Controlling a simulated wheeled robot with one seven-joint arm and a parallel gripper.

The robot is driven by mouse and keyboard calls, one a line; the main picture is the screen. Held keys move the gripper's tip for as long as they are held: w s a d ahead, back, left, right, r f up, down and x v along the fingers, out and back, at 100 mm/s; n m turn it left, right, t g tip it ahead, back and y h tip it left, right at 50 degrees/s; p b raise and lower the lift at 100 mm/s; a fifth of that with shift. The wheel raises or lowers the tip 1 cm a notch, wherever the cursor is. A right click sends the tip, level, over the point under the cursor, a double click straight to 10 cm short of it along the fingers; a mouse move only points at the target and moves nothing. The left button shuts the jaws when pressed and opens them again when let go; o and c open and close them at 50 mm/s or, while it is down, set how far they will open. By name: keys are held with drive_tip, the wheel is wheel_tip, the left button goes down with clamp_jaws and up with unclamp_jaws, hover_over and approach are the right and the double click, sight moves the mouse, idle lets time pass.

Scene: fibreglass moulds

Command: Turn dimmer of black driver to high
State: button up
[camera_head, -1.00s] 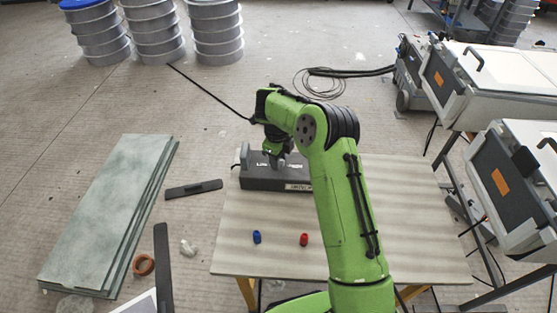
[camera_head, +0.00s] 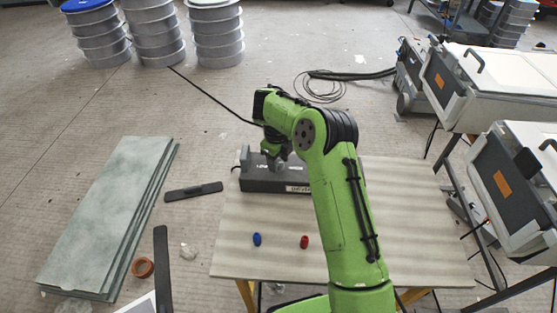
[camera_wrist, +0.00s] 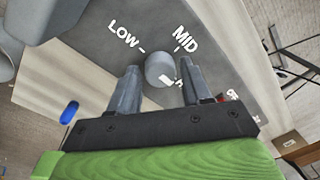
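The black driver (camera_head: 262,183) is a dark box at the back left of the table. Its top shows close up in the wrist view (camera_wrist: 215,60), with white words LOW and MID and a partly hidden word starting with H. The round grey dimmer knob (camera_wrist: 158,66) sits between these words. A white mark on the knob is at its lower right, on the side of the H word. My gripper (camera_wrist: 160,70) is open, with one finger on each side of the knob and a visible gap to each. In the head view my gripper (camera_head: 276,160) is at the driver's top, partly hidden by my arm.
A blue cap (camera_head: 257,239) and a red cap (camera_head: 304,241) lie on the table (camera_head: 240,262) in front of the driver. Grey-green sheets (camera_head: 105,215) lie on the floor at left. Large machines (camera_head: 500,85) stand at right.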

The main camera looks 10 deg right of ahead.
drive_tip(key=shift+o, duration=0.9)
wheel_tip(320, 180, up, 16)
drive_tip(key=p, duration=0.5)
drive_tip(key=shift+s+a+f, duration=0.15)
drive_tip(key=shift+s+a, duration=0.15)
drive_tip(key=shift+a, duration=0.05)
drive_tip(key=s+d+r+n+t+h+p, duration=0.1)
drive_tip(key=s+d+r+n+t+p, duration=0.15)
drive_tip(key=s+r+n, duration=1.45)
drive_tip(key=s+a+f+n+t+y+p, duration=0.1)
drive_tip(key=s+n+t+p, duration=0.1)
drive_tip(key=s+n, duration=0.9)
drive_tip(key=s, duration=0.6)
drive_tip(key=shift+s+a+n+t, duration=0.3)
drive_tip(key=shift+s+a+t, duration=0.05)
drive_tip(key=shift+a, duration=0.05)
drive_tip(key=shift+f, duration=0.1)
